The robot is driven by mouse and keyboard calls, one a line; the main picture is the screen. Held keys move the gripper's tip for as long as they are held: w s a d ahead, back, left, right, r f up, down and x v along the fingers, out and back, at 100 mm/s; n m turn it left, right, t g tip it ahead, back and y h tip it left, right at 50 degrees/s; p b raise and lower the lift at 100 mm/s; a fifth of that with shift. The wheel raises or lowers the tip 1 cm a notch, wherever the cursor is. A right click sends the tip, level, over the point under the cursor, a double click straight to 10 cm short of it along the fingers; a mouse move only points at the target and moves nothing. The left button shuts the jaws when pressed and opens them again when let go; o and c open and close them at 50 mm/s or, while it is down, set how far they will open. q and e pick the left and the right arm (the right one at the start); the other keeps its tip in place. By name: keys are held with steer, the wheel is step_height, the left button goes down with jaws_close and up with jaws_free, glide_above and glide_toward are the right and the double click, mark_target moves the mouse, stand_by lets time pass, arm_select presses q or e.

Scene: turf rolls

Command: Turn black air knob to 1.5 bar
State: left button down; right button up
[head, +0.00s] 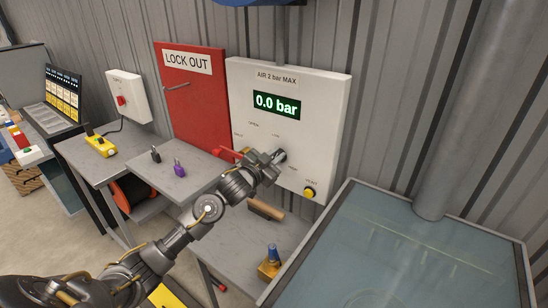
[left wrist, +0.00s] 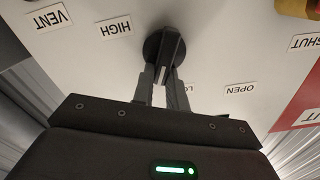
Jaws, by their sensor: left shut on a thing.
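The white air panel (head: 318,100) is on the wall, labelled AIR 2 bar MAX. Its green display (head: 277,105) reads 0.0 bar. My left gripper (head: 278,158) reaches the lower middle of the panel and hides the knob in the head view. In the left wrist view the black knob (left wrist: 165,47) sits between the two fingers of my left gripper (left wrist: 161,85), which is shut on it. Labels HIGH, VENT and OPEN show upside down around it; another label is partly hidden by a finger. My right gripper is not in view.
A yellow button (head: 309,192) is at the panel's lower right. A red LOCK OUT cabinet (head: 200,110) stands left of the panel. A bench (head: 150,175) holds two padlocks. A wooden-handled thing (head: 266,209) lies below my arm. A glass-topped table (head: 400,250) fills the right.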

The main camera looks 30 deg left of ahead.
arm_select(q)
steer(key=m+b, duration=0.2)
steer(key=m, duration=0.1)
steer(key=d+f+m+b, duration=0.1)
steer(key=m+b, duration=0.1)
steer(key=m, duration=0.2)
steer(key=m+b, duration=0.2)
steer(key=m, duration=0.2)
steer(key=shift+s+d+f, duration=0.1)
steer(key=shift+d+f, duration=0.05)
steer(key=shift+f, duration=0.2)
stand_by(0.4)
steer(key=c, duration=1.4)
jaws_free()
steer(key=shift+s+b, duration=0.1)
steer(key=shift+b, duration=0.25)
